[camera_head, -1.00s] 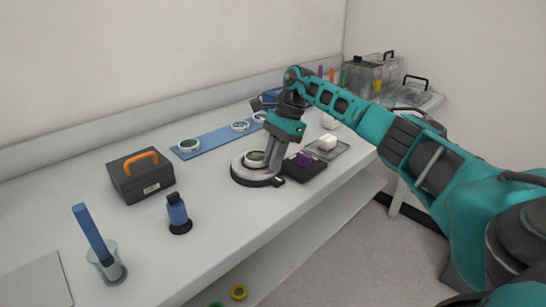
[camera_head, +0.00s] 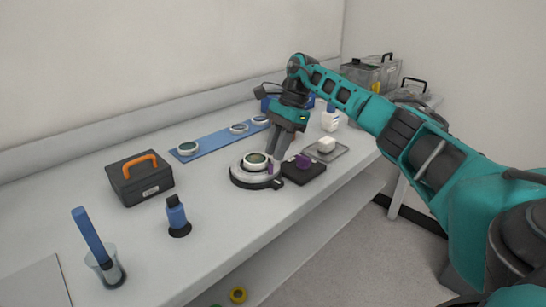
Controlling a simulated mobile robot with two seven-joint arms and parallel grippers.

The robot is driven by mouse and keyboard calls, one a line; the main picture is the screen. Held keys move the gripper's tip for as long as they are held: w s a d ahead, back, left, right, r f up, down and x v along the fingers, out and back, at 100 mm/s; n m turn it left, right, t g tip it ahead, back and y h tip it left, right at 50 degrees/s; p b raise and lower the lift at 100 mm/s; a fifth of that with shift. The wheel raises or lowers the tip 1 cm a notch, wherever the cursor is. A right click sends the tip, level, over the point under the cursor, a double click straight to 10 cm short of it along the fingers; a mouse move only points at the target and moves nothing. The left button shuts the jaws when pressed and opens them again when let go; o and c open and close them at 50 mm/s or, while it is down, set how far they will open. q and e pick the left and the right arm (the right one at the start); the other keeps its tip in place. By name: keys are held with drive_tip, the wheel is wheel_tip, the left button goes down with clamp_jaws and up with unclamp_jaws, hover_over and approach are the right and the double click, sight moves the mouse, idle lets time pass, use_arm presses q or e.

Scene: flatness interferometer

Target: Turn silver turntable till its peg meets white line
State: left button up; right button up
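The silver turntable (camera_head: 244,181) sits on the bench on a dark round base, with a green-centred, pale-rimmed disc (camera_head: 256,160) on top. A small purple peg (camera_head: 270,167) stands at its right side. A dark tab juts from the base at the lower right. I cannot make out the white line at this size. My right gripper (camera_head: 280,154) points down just behind and right of the turntable, its grey fingertips near the peg but seemingly apart from it. Whether the fingers are parted is unclear. My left gripper is out of view.
A black pad (camera_head: 312,172) with a purple block (camera_head: 302,161) lies close right of the turntable. A grey tray (camera_head: 338,154) with a white block is beyond it. A blue strip (camera_head: 213,142) with several discs lies behind.

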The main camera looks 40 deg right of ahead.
drive_tip(key=p+v, duration=0.1)
drive_tip(key=v, duration=0.8)
drive_tip(key=shift+r, duration=0.3)
